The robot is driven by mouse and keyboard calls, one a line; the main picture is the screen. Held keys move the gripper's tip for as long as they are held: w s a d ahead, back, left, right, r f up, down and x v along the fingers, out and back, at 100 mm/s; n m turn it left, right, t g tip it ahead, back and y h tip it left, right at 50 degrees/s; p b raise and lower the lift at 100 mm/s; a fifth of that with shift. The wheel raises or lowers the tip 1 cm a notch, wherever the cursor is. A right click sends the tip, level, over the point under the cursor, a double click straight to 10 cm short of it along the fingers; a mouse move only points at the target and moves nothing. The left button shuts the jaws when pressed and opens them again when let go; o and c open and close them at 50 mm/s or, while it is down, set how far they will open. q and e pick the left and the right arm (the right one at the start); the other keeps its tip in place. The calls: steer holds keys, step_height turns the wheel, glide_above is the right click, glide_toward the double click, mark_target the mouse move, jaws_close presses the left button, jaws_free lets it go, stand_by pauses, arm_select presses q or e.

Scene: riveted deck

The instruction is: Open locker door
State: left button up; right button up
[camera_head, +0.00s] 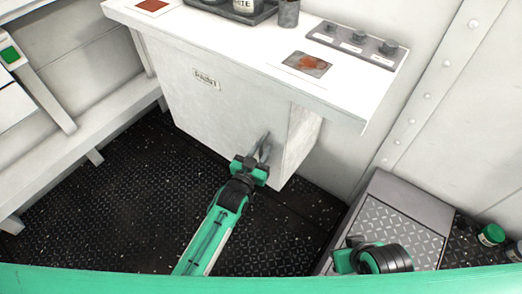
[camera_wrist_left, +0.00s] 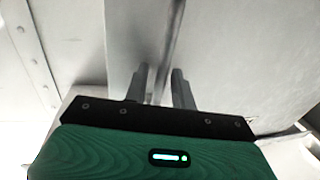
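The locker is a white cabinet under the counter, and its door (camera_head: 215,110) faces me with a small "PAINT" label (camera_head: 206,79). The door looks shut. My left gripper (camera_head: 265,143) is at the right side of the door front, its two dark fingers apart. In the left wrist view the fingers (camera_wrist_left: 160,75) point at a pale panel, with a narrow grey upright strip between them. I cannot tell whether that strip is a handle or an edge, and no contact shows clearly. My right wrist (camera_head: 375,258) is at the lower right; its fingers are hidden.
The white counter top (camera_head: 240,45) overhangs the locker and carries a tray of cans, a knob panel (camera_head: 355,45) and a stained plate (camera_head: 306,65). A grey step box (camera_head: 400,225) stands at right, with small jars (camera_head: 491,236) beyond. A white bench runs along the left. Dark tread floor is clear between.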

arm_select(q)
steer(key=shift+w, duration=0.1)
jaws_close()
